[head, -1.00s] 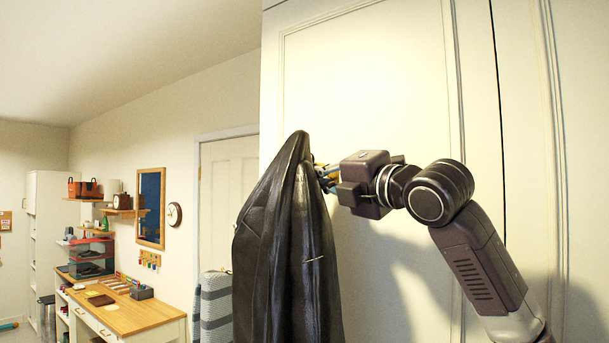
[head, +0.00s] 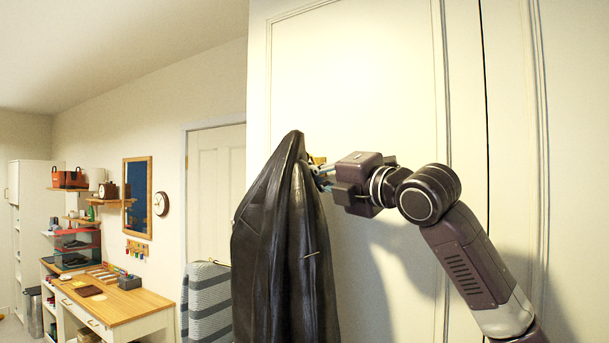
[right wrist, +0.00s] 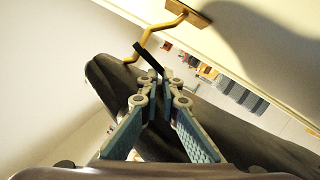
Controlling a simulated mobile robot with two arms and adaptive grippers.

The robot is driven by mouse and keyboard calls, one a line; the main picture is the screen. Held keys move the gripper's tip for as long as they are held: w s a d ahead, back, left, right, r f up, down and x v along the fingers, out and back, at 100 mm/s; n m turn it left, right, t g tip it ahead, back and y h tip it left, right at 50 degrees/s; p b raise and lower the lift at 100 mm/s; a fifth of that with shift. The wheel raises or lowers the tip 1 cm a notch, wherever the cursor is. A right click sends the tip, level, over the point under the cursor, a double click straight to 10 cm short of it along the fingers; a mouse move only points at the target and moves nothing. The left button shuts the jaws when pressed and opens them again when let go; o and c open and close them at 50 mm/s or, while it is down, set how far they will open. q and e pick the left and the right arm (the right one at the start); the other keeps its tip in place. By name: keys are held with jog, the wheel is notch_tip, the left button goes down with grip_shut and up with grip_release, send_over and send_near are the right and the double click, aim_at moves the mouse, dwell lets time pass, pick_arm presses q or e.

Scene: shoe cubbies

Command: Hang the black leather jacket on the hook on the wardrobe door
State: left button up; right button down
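The black leather jacket (head: 283,245) hangs from my right gripper (head: 319,174) in front of the cream wardrobe door (head: 385,95). In the right wrist view, the right gripper's (right wrist: 162,86) teal-padded fingers nearly meet at a short black loop above the dark jacket (right wrist: 235,125). The brass hook (right wrist: 147,37) sticks out from its plate on the door, close to the loop. Whether the loop is around the hook or only beside it I cannot tell. In the head view, a bit of the hook (head: 317,160) shows behind the fingertips. My left gripper is out of view.
A striped grey item (head: 206,302) stands left of the jacket by a white door (head: 215,180). A wooden-topped desk (head: 125,303), wall shelves and a clock (head: 161,203) are farther left. The door panel around my right arm is clear.

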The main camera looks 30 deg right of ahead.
jog(key=shift+s+r, duration=0.1)
jog(key=shift+r, duration=0.2)
jog(key=c, duration=2.1)
grip_release()
jog(key=shift+s+a, duration=0.1)
jog(key=shift+s, duration=0.05)
jog(key=shift+f, duration=0.15)
jog(key=shift+s+d+f, duration=0.25)
jog(key=shift+s, duration=1.7)
jog(key=shift+s+d+f, duration=0.2)
jog(key=shift+s+d, duration=0.1)
jog(key=shift+s, duration=1.65)
jog(key=shift+s+d+f, duration=0.25)
jog(key=shift+s, duration=1.7)
